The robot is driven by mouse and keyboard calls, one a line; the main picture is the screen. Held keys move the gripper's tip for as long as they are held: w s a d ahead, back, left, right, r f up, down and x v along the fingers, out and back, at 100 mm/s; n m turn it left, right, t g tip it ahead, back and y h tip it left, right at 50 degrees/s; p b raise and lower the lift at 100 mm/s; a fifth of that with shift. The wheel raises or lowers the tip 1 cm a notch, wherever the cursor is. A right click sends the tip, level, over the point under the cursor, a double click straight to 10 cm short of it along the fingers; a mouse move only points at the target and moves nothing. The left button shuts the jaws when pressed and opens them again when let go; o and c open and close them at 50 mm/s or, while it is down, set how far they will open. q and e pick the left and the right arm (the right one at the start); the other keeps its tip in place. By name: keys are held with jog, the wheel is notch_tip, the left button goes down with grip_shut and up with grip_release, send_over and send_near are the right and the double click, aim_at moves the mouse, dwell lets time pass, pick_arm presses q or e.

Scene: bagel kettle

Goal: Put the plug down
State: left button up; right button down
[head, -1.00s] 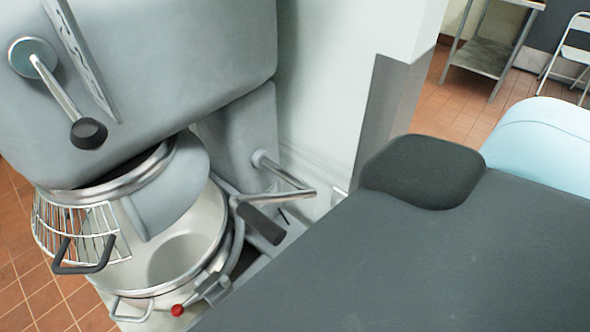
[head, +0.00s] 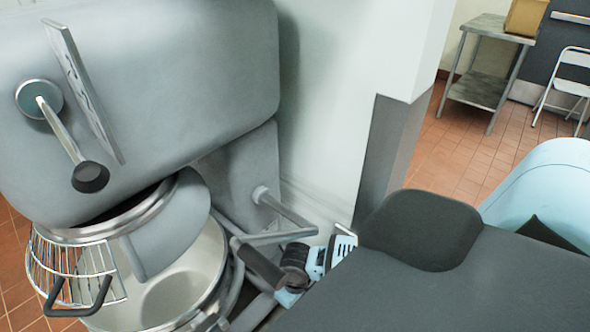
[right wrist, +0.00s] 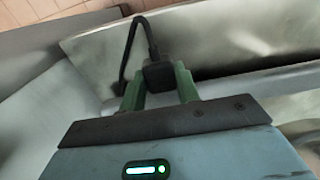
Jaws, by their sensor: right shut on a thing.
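The black plug (right wrist: 158,74) sits between the two green fingers of my right gripper (right wrist: 158,84) in the right wrist view. The fingers are shut on its sides. Its black cable (right wrist: 129,52) arches up and bends down to the left. The plug's far end is close to a pale grey surface, and I cannot tell whether it touches. In the head view, a light blue and black part of my right arm shows beside the mixer's lever; the fingers and plug are hidden there. My left gripper is not in view.
A large grey mixer (head: 150,70) with a steel bowl (head: 185,285), wire guard (head: 70,268) and black-gripped lever (head: 262,268) stands at left. A white wall and grey corner post (head: 390,150) are close behind. Tiled floor is open at right, near a steel table (head: 480,90) and folding chair (head: 565,85).

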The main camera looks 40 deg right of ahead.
jog(key=shift+f, duration=0.35)
notch_tip(320, 180, down, 3)
jog(key=shift+f+b, duration=0.15)
jog(key=shift+b, duration=0.15)
jog(key=shift+w+d+f, duration=0.15)
jog(key=shift+w, duration=0.05)
jog(key=c, duration=1)
grip_release()
jog(key=shift+f, duration=0.1)
